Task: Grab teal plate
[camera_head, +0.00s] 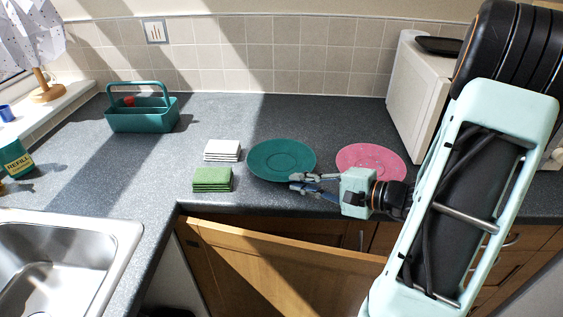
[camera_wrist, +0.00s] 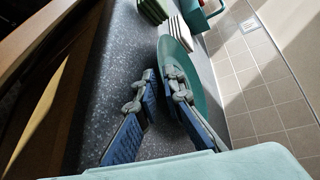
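The teal plate (camera_head: 276,157) lies on the grey worktop near its front edge. It also shows in the wrist view (camera_wrist: 203,92), partly hidden behind one finger. My gripper (camera_head: 293,183) comes in from the right at the plate's front rim, with its fingers apart. In the wrist view my gripper (camera_wrist: 160,74) has a gap between the fingertips, one finger overlapping the plate in the picture and the other over the worktop side. I cannot tell whether a finger touches the rim.
A pink plate (camera_head: 371,161) lies right of the teal one. White cloths (camera_head: 222,150) and green cloths (camera_head: 212,180) are stacked to its left. A teal caddy (camera_head: 142,114) stands at the back left, a white microwave (camera_head: 418,93) at the right. A sink (camera_head: 60,262) is front left.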

